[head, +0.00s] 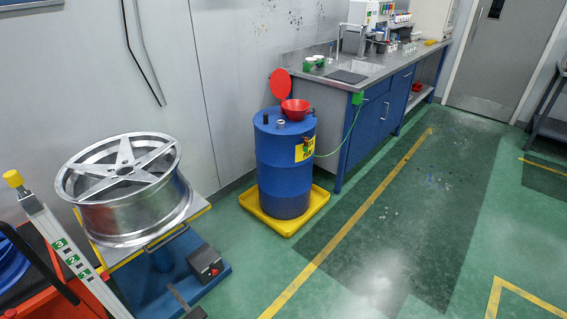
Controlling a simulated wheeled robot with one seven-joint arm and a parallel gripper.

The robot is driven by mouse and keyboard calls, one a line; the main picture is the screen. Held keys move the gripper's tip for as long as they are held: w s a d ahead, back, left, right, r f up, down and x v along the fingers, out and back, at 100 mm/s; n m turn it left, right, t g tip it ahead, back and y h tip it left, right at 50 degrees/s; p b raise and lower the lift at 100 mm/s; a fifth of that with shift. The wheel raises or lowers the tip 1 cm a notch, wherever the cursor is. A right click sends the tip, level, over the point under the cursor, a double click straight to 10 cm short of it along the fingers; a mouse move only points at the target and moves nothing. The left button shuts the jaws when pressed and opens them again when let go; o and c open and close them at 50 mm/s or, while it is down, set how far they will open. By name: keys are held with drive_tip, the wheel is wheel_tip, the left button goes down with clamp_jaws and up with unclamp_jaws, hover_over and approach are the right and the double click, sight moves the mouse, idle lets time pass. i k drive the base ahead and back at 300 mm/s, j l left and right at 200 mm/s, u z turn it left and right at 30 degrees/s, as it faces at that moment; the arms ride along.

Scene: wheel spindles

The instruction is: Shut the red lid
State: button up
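The red lid (280,83) is a round disc that stands raised, close to upright, at the back left of a red funnel (295,107). The funnel sits on top of a blue drum (284,165) with a yellow label. The lid is tilted open, and the funnel's mouth is uncovered. My gripper does not show in the head view.
The drum stands in a yellow tray (252,207) beside a blue workbench (372,118). At the left, a silver wheel rim (128,185) rests on a stand. A green hose (340,140) hangs between bench and drum. The green floor (400,225) at right is clear.

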sight(280, 85)
drive_tip(key=i+u, duration=0.15)
drive_tip(key=i, duration=0.4)
drive_tip(key=i+u, duration=0.15)
drive_tip(key=i, duration=0.45)
drive_tip(key=i+u, duration=0.2)
drive_tip(key=i, duration=0.35)
drive_tip(key=i+l+u, duration=0.15)
drive_tip(key=i, duration=0.4)
drive_tip(key=i+l+u, duration=0.15)
drive_tip(key=i+l, duration=0.15)
drive_tip(key=i, duration=0.25)
drive_tip(key=i+l+u, duration=0.15)
drive_tip(key=i+l, duration=0.15)
drive_tip(key=i, duration=0.2)
drive_tip(key=i+l+u, duration=0.15)
drive_tip(key=i+l, duration=0.25)
drive_tip(key=i, duration=0.15)
